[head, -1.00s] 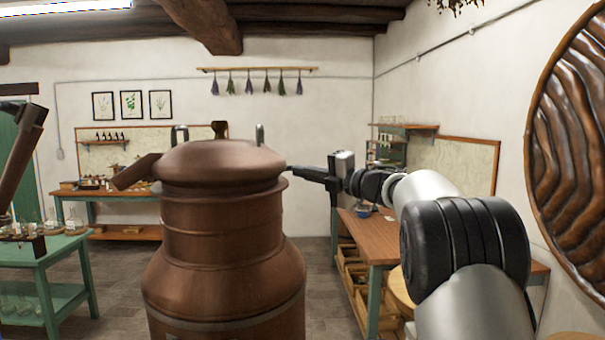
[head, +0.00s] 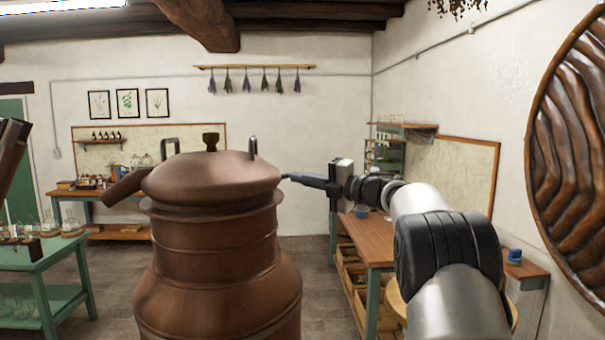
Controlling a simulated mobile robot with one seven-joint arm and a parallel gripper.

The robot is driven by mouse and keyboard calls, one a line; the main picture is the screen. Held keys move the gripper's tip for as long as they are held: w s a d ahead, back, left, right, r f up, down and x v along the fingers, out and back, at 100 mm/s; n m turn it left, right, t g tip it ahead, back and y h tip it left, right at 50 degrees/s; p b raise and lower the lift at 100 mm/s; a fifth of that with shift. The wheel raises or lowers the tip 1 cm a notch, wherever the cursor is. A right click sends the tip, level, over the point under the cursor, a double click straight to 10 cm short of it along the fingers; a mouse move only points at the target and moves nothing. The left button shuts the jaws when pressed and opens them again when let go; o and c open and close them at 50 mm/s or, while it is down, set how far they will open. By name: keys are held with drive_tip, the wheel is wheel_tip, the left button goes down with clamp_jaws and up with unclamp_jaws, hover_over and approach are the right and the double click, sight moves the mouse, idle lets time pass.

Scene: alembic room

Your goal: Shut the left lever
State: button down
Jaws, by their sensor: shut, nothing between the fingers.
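A large copper still (head: 215,265) stands in front of me, with a domed lid (head: 212,180) on top. A metal loop-shaped lever (head: 170,146) stands upright at the left far side of the lid. A second upright metal lever (head: 253,147) stands at the right far side. A dark knob (head: 211,141) rises between them. The feet of both levers are partly hidden behind the dome. My gripper (head: 286,177) is shut and empty, pointing left, its tips at the lid's right edge. I cannot tell whether they touch it. It is well apart from the left lever.
A copper spout (head: 126,187) juts left from the lid. A green table (head: 50,262) with glass flasks is at the left. A wooden workbench (head: 368,240) stands behind my arm at the right. A back bench (head: 128,194) lines the far wall.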

drive_tip(key=shift+w+a+r+y, duration=0.1)
drive_tip(key=shift+a+r+y, duration=0.2)
drive_tip(key=shift+a+r, duration=0.15)
drive_tip(key=b+v, duration=0.4)
drive_tip(key=v, duration=1.4)
drive_tip(key=shift+w+d+b, duration=0.25)
drive_tip(key=shift+d+b, duration=0.05)
drive_tip(key=shift+d, duration=0.05)
